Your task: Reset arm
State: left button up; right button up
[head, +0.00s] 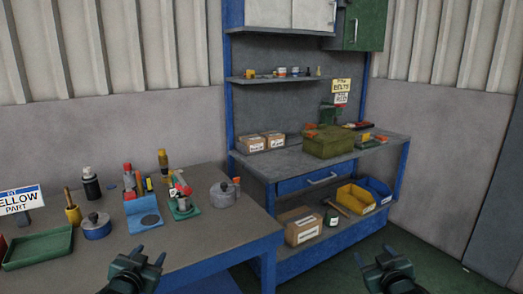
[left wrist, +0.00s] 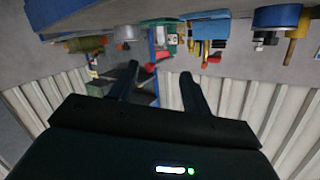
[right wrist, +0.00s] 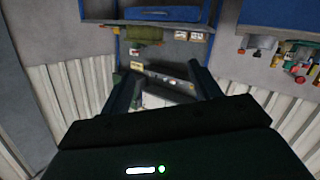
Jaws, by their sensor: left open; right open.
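My left gripper (head: 138,268) is in front of the near edge of the grey-topped table in the head view. It is open and empty, and its two dark fingers stand apart in the left wrist view (left wrist: 158,82). My right gripper (head: 386,262) is over the green floor, in front of the blue workbench, in the head view. It is open and empty, with its fingers apart in the right wrist view (right wrist: 163,88). Both wrist views show the scene upside down.
The table (head: 215,232) holds a green tray (head: 40,248), a blue pot (head: 96,228), a grey pot (head: 222,195), bottles and tools. The workbench (head: 282,163) bears a green box (head: 328,143) and cartons. Its lower shelf holds yellow (head: 355,198) and blue bins. Open floor (head: 440,262) lies at right.

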pick_arm(q)
jog(key=s+d+f+g+h, duration=0.1)
jog(key=s+d+f, duration=0.4)
jog(key=s, duration=0.5)
jog(key=s+d+f+g+h, duration=0.1)
jog(key=s+d+f, duration=0.4)
jog(key=s, duration=0.6)
jog(key=s+d+f+g+h, duration=0.1)
jog(key=s+d+f+g, duration=0.2)
jog(key=s, duration=0.8)
jog(key=shift+s+d+f+n, duration=0.2)
jog(key=shift+d+f+n, duration=0.1)
jog(key=shift+d+f, duration=0.65)
pick_arm(e)
jog(key=s+a+f+g+y, duration=0.1)
jog(key=s+a+f, duration=0.4)
jog(key=s, duration=0.5)
jog(key=s+a+f+g+y, duration=0.1)
jog(key=s+a+f, duration=0.4)
jog(key=s, duration=0.6)
jog(key=s+a+f+g+y, duration=0.1)
jog(key=s+a+f+g, duration=0.2)
jog(key=s, duration=0.8)
jog(key=shift+s+a+f+m, duration=0.2)
jog(key=shift+a+f+m, duration=0.1)
jog(key=shift+a+f, duration=0.65)
